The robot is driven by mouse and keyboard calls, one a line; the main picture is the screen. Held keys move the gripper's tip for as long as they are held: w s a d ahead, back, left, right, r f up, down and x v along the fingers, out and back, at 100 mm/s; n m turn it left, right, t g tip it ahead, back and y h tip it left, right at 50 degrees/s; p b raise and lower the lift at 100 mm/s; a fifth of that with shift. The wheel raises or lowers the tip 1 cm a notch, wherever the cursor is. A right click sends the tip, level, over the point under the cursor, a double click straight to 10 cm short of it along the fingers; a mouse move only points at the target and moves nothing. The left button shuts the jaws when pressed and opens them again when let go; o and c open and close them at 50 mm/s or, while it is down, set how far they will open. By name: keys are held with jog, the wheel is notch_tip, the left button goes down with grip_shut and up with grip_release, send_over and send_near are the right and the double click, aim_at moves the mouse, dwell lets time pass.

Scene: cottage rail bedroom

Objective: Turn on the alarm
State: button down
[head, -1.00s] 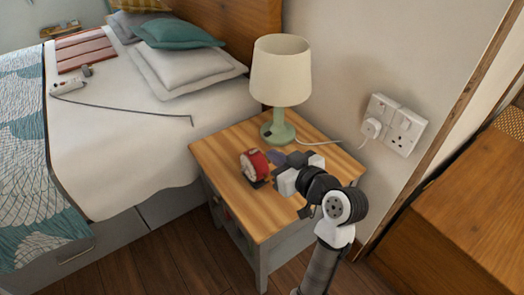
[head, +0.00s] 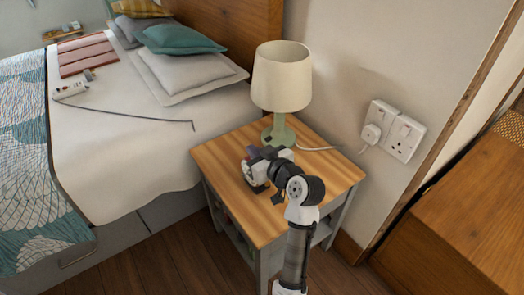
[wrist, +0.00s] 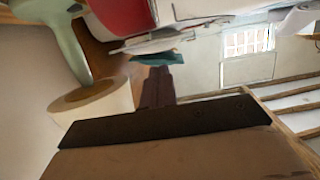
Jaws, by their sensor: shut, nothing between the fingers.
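The red alarm clock (wrist: 122,15) shows at the top edge of the wrist view, cut off by the frame. In the head view only a sliver of the clock (head: 246,171) seems to show; my gripper and wrist hide the rest. It is on the wooden nightstand (head: 313,178). My gripper (head: 255,155) is at the clock, shut and empty. In the wrist view the dark finger (wrist: 158,88) is just beyond the clock's edge. I cannot tell whether it touches the clock.
A lamp with a cream shade (head: 282,78) and green base stands behind my gripper on the nightstand. Its cable runs toward the wall socket (head: 392,131). The bed (head: 130,140) is at left, and a wooden cabinet (head: 450,225) is at right.

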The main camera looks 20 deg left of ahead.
jog(key=shift+f, duration=1.15)
